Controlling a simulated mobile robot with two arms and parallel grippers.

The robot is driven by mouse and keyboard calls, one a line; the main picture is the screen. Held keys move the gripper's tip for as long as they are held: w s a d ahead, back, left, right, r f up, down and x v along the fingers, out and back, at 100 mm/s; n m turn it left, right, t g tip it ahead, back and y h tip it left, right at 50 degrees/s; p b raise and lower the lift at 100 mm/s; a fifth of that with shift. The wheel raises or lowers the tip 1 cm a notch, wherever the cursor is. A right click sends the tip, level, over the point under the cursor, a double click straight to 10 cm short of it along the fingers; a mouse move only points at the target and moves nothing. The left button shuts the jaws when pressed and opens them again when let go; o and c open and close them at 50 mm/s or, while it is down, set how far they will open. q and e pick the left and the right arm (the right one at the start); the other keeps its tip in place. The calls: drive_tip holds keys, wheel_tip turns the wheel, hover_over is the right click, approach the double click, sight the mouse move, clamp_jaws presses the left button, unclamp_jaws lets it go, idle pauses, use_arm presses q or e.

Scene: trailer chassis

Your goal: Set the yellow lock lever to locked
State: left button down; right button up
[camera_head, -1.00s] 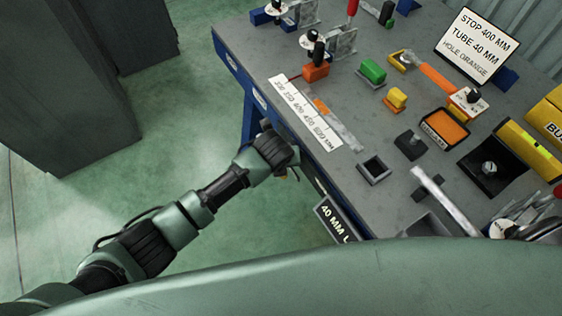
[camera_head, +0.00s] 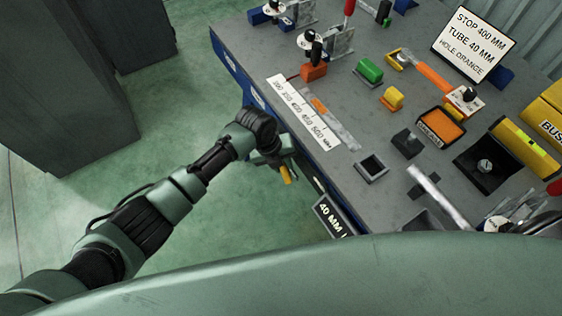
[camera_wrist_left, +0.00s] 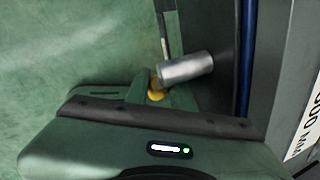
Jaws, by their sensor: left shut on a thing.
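The yellow lock lever (camera_head: 286,175) shows as a small yellow piece at the tip of my left gripper (camera_head: 281,164), beside the blue front side of the bench. The gripper is shut on it and hides most of it. In the left wrist view, a small part of the yellow lever (camera_wrist_left: 156,92) shows just beyond the green gripper body, below a grey metal cylinder (camera_wrist_left: 187,68). My right gripper is not in view.
The grey bench (camera_head: 290,60) carries a white ruler (camera_head: 303,112), coloured blocks, clamps and a sign (camera_head: 473,44). A black label reading 40 MM (camera_head: 333,217) hangs at the bench's front edge. Open green floor lies left of the bench.

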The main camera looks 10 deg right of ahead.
use_arm(q)
drive_tip(key=shift+s+d+r+g+h+b, duration=0.1)
drive_tip(key=shift+s+g+h+b, duration=0.05)
drive_tip(key=shift+g+b, duration=0.35)
drive_tip(key=shift+s+r+g+h+b, duration=0.1)
drive_tip(key=shift+g+h+b, duration=0.05)
drive_tip(key=shift+g+b, duration=0.35)
drive_tip(key=shift+s+r+b, duration=0.1)
drive_tip(key=shift+r+b, duration=0.1)
drive_tip(key=shift+b, duration=0.1)
drive_tip(key=shift+g, duration=0.3)
drive_tip(key=c, duration=1.5)
unclamp_jaws()
drive_tip(key=shift+r, duration=0.1)
drive_tip(key=shift+v, duration=3.85)
